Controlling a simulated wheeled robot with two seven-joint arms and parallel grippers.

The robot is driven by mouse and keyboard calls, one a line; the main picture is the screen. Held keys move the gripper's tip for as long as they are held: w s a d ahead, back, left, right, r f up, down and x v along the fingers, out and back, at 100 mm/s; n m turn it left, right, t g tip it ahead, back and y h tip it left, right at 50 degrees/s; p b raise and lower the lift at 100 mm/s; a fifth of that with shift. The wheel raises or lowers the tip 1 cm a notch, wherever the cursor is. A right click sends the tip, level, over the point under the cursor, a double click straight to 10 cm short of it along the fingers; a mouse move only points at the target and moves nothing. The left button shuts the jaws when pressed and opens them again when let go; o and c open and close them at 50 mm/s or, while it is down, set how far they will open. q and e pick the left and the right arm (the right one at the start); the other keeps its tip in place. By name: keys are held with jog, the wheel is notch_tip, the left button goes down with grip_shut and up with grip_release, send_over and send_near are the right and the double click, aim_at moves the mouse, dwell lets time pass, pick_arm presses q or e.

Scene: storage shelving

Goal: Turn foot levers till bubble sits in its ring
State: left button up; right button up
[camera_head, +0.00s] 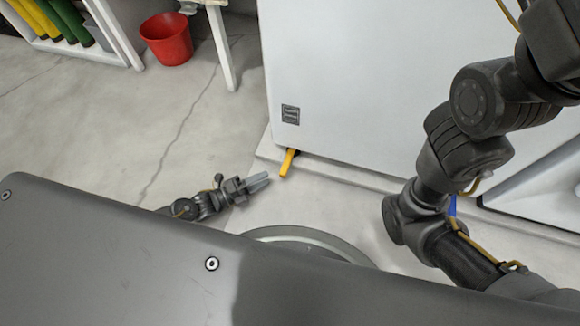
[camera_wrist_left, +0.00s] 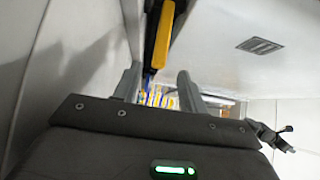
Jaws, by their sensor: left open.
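A yellow foot lever (camera_head: 288,162) sticks out from under the lower left corner of a white cabinet (camera_head: 350,75). My left gripper (camera_head: 261,182) is low near the floor, just left of this lever, open and empty with its fingers pointing toward it. In the left wrist view the yellow lever (camera_wrist_left: 163,38) hangs large ahead of the gap between the two open fingers (camera_wrist_left: 158,82). I cannot tell whether they touch it. A blue lever (camera_head: 452,206) shows partly behind my right arm. No bubble or ring is visible. My right gripper is out of view.
A low ledge (camera_head: 345,173) runs along the cabinet's foot. A red bucket (camera_head: 166,40) stands at the upper left beside a white table leg (camera_head: 221,48). A shelf with yellow and green items is at the top left. The floor left of my gripper is clear.

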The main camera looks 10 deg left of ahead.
aim_at(287, 169)
pick_arm(q)
jog(key=b+x, duration=0.4)
jog(key=x, duration=0.5)
jog(key=shift+w+d+f, duration=0.1)
jog(key=shift+w+d, duration=0.4)
jog(key=shift+d, duration=0.05)
grip_shut()
jog(key=shift+a, duration=0.1)
